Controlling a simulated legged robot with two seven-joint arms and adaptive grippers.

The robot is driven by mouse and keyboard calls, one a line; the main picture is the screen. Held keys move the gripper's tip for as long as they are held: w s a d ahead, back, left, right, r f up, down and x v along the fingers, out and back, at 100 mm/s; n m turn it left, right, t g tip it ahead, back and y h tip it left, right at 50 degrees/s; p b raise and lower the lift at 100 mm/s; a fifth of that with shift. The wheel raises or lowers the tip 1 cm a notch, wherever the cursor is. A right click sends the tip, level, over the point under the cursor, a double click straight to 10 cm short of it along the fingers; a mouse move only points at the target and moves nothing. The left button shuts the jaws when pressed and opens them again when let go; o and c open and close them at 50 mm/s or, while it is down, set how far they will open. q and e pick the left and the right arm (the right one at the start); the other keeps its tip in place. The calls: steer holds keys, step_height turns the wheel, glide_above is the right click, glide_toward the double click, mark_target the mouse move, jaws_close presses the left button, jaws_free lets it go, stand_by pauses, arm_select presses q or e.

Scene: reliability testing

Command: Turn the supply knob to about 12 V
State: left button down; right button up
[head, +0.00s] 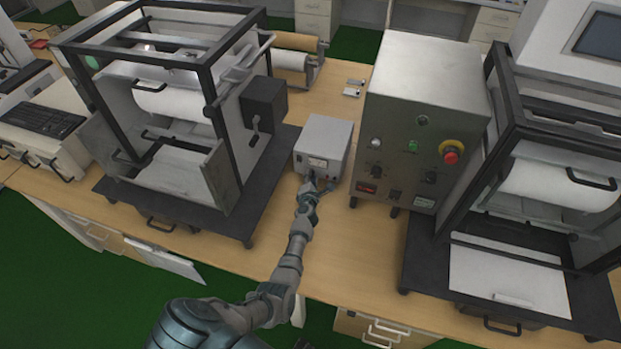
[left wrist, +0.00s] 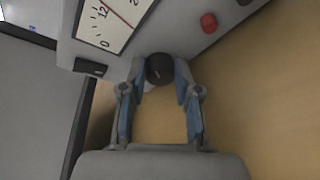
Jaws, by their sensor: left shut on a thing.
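The power supply (head: 325,136) is a small grey box on the bench, with a meter on its front. My left gripper (head: 312,180) is at the lower front of this box. In the left wrist view, my left gripper (left wrist: 159,75) has its two fingers shut on the black supply knob (left wrist: 159,67), one on each side. The knob carries a light pointer mark. The meter (left wrist: 108,22) shows a red needle close to the printed 12; its upper part is cut off by the frame edge. My right gripper is not in view.
A red terminal (left wrist: 208,22) is right of the knob, and a black switch (left wrist: 90,67) is left of it. A large control cabinet (head: 425,110) with a red emergency button (head: 451,156) stands right of the supply. A black-framed machine (head: 170,120) stands left.

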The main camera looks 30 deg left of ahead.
arm_select(q)
steer(key=shift+s+f, duration=0.15)
steer(key=shift+f, duration=0.2)
steer(key=shift+a, duration=0.1)
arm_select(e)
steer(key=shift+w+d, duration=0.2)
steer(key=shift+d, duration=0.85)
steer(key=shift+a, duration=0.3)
arm_select(q)
steer(key=c, duration=0.8)
jaws_free()
steer(key=shift+c, duration=0.2)
steer(key=shift+a, duration=0.1)
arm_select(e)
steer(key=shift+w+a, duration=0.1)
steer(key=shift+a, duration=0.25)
